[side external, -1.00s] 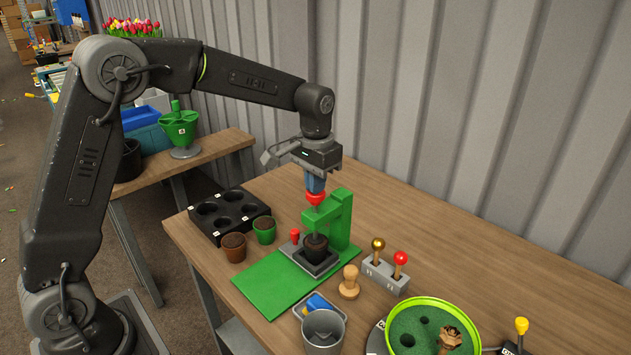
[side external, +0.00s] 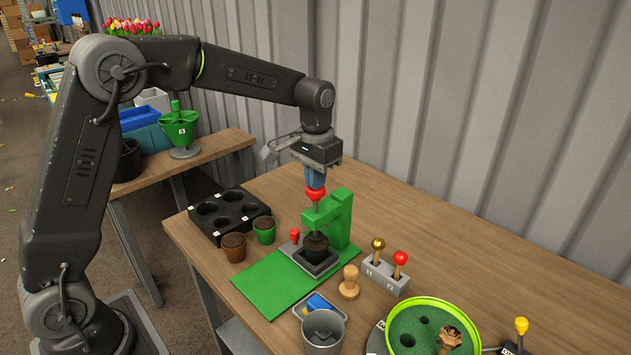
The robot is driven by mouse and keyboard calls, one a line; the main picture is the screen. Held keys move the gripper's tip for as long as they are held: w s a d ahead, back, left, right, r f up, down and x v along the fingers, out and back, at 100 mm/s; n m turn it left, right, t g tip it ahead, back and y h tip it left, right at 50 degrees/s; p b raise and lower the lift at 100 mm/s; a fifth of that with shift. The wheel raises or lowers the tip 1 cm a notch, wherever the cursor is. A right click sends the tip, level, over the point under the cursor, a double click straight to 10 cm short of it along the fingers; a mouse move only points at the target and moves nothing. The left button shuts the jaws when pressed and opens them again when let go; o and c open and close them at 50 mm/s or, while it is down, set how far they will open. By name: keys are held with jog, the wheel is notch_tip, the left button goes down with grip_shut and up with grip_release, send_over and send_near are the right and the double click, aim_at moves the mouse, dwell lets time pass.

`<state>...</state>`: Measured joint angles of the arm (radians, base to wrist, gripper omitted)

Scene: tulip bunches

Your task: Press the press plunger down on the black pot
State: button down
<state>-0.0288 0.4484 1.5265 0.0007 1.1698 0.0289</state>
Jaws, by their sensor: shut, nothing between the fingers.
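The green press (side external: 341,215) stands on the wooden table with a red-knobbed plunger (side external: 315,194) at its top. The black pot (side external: 316,257) sits in the grey holder under the plunger, with dark soil showing around the press foot. My gripper (side external: 315,184) is shut and points straight down, its blue fingers directly over the red knob. The fingertips appear to touch the knob. The press foot is at the pot's mouth; how deep it sits inside cannot be told.
A green mat (side external: 272,284) lies in front of the press. A black tray (side external: 229,217), brown pot (side external: 234,247) and green pot (side external: 264,230) stand left. A wooden stamp (side external: 349,283) and grey lever box (side external: 384,274) stand right, near a grey cup (side external: 322,331).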

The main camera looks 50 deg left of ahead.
jog(key=shift+r, duration=2.9)
jog(key=shift+s+r, duration=0.25)
jog(key=s+d+t, duration=0.1)
jog(key=s+t, duration=0.4)
jog(key=s, duration=2.1)
jog(key=shift+d+r+t, duration=0.2)
jog(key=shift+r+t, duration=0.05)
jog(key=shift+t, duration=0.05)
